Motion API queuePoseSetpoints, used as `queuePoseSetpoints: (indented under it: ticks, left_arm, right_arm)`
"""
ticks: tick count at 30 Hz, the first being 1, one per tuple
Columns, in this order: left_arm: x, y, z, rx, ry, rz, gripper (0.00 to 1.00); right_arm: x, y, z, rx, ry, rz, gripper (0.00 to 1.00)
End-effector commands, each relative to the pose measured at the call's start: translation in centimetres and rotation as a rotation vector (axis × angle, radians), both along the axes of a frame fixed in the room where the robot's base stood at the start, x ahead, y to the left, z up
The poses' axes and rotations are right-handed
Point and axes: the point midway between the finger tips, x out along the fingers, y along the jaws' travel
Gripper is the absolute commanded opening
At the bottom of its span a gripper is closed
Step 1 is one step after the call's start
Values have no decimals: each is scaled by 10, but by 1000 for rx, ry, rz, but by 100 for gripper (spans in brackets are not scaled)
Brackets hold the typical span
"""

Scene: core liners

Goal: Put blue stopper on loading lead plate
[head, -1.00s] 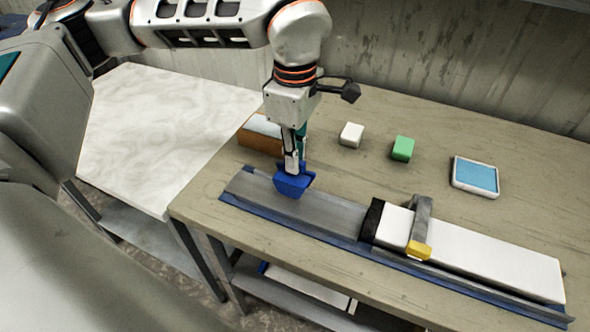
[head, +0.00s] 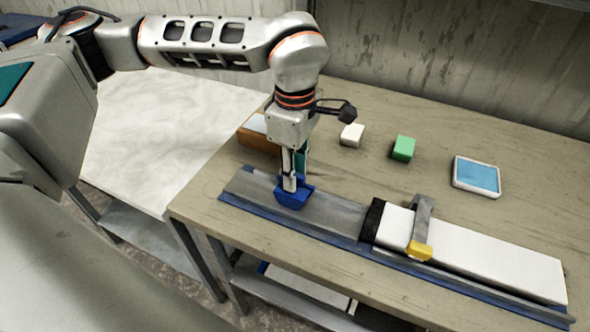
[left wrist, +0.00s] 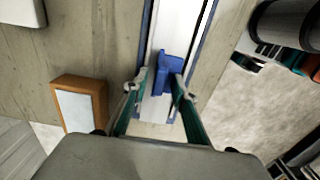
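The blue stopper (head: 293,195) is at the grey lead plate (head: 335,211), the bare left part of the long blue-edged rail. It sits low, at or just touching the plate surface; exact contact is hard to tell. My left gripper (head: 291,183) points down from above with its fingers around the stopper. In the left wrist view the stopper (left wrist: 168,70) lies between the two fingertips (left wrist: 163,84), and they appear shut on it. The fingers hide part of the stopper. My right gripper is not in view.
A white liner with a grey clamp (head: 421,218) and yellow block (head: 419,251) fills the rail's right part. A brown box (head: 258,139), white block (head: 352,135), green block (head: 403,148) and blue-topped tray (head: 476,176) stand behind. The bench's right rear is clear.

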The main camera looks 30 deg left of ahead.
Motion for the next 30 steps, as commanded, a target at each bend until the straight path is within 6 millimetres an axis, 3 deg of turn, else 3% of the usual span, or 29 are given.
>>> queuePoseSetpoints:
  ticks: [8,21,30]
  left_arm:
    - [1,0,15,-1,-4,1,27]
    - [1,0,100,-1,-4,1,27]
    - [0,0,123,0,0,-1,27]
  right_arm:
    - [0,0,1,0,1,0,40]
    - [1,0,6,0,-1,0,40]
    - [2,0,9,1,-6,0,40]
